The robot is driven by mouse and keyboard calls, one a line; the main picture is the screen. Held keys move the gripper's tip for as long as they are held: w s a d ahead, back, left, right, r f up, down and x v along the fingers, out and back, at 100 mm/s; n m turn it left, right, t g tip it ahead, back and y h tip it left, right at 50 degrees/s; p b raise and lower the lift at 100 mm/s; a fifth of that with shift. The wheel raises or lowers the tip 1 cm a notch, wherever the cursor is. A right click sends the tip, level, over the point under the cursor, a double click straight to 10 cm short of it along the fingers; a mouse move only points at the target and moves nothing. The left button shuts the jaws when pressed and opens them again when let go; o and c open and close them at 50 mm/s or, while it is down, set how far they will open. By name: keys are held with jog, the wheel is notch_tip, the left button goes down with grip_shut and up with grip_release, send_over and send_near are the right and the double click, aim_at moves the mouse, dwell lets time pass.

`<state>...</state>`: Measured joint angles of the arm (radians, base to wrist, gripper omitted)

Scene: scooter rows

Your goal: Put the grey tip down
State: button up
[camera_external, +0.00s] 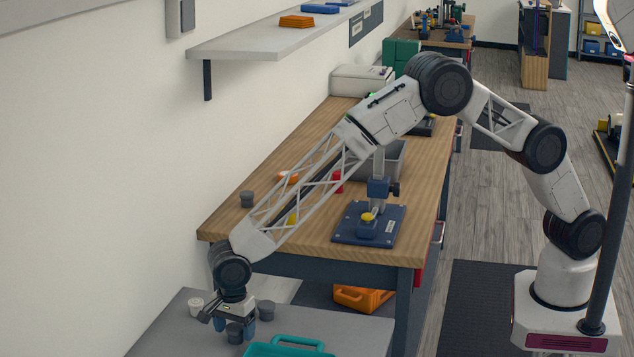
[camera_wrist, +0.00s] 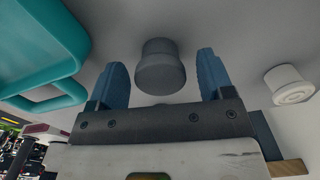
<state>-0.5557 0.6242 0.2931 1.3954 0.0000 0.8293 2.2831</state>
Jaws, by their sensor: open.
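A grey tip (camera_external: 235,333) stands on the grey table at the front, between the fingers of my gripper (camera_external: 236,326). In the wrist view the grey tip (camera_wrist: 160,70) sits between the two blue fingers, with a gap on each side. My gripper (camera_wrist: 161,80) is open and low over the table.
A teal tray (camera_external: 290,347) lies on the grey table (camera_external: 345,328), right of my gripper. The wooden bench (camera_external: 310,235) behind holds a blue fixture (camera_external: 370,222), a grey bin and small coloured parts. An orange case (camera_external: 361,298) lies below the bench.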

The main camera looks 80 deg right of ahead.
aim_at(231, 333)
notch_tip(231, 333, up, 12)
dwell(0.7)
dwell(0.4)
jog(key=shift+r, duration=0.1)
jog(key=s+d+r+n, duration=0.2)
jog(key=s+d+r, duration=0.2)
jog(key=d+r, duration=0.4)
jog(key=s+d+r+n, duration=0.3)
jog(key=d+r, duration=0.4)
jog(key=d, duration=0.3)
jog(key=s+d+r+n+t, duration=0.1)
jog(key=s+d+r+n, duration=0.1)
jog(key=s+d+r, duration=0.4)
jog(key=s+d+r+n, duration=0.3)
jog(key=s+d, duration=0.5)
jog(key=d, duration=0.3)
jog(key=s+d+r+n+t, duration=0.15)
jog(key=s+d+n, duration=0.25)
jog(key=s+d, duration=0.8)
jog(key=s+d+f+n, duration=0.2)
jog(key=s, duration=0.8)
jog(key=s+d+f+n, duration=0.2)
jog(key=s+d+n, duration=0.1)
jog(key=s, duration=0.8)
jog(key=shift+s+d+n, duration=0.25)
jog(key=shift+d+n, duration=0.05)
